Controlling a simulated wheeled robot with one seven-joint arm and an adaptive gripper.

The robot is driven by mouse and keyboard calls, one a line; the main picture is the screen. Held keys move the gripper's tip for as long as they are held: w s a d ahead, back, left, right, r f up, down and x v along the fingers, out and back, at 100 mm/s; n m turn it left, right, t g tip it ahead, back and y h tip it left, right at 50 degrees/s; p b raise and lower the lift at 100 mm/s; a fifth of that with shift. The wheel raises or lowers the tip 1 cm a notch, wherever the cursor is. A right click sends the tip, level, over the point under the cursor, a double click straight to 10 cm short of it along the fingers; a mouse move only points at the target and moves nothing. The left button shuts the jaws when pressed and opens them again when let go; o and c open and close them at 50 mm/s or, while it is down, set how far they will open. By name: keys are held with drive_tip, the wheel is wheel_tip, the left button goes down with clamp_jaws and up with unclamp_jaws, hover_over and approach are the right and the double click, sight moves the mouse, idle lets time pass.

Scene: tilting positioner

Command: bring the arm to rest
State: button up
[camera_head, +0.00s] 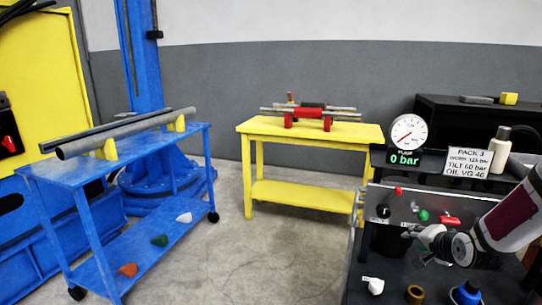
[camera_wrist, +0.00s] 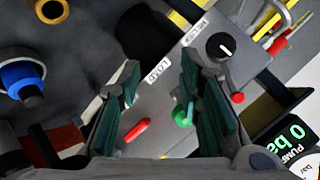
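My gripper (camera_head: 418,234) is at the right in the head view, at the end of my arm, in front of the pump's control panel (camera_head: 428,205). In the wrist view my gripper (camera_wrist: 160,85) has its two green-padded fingers apart with nothing held between them. Beyond the fingers lies the grey panel (camera_wrist: 158,95) with a black knob (camera_wrist: 220,47), a red lever (camera_wrist: 137,130) and a green knob (camera_wrist: 182,116). I cannot tell the exact gap between the fingertips and the panel.
A gauge (camera_head: 408,133) stands above a display (camera_head: 404,158) reading 0 bar, beside a label card (camera_head: 467,160). A blue cart (camera_head: 75,172) and yellow table (camera_head: 262,128) stand left; floor between is clear.

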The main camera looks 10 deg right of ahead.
drive_tip(key=s+a+r+n+g, duration=0.35)
drive_tip(key=s+a+r, duration=0.2)
drive_tip(key=a, duration=0.45)
drive_tip(key=s+a+r+n+g, duration=0.35)
drive_tip(key=s+a+r, duration=0.2)
drive_tip(key=a, duration=0.35)
drive_tip(key=s+a+r+n+g+y, duration=0.1)
drive_tip(key=s+a+r+n+y, duration=0.2)
drive_tip(key=s+a, duration=0.65)
drive_tip(key=s+a+r+n+g+y, duration=0.15)
drive_tip(key=s+a+n, duration=0.4)
drive_tip(key=s, duration=0.75)
wheel_tip(320, 180, up, 26)
drive_tip(key=t+p, duration=0.3)
drive_tip(key=p, duration=2)
drive_tip(key=shift+a+f+m+h, duration=0.25)
drive_tip(key=shift+a+m+h, duration=0.1)
drive_tip(key=shift+m+h, duration=0.1)
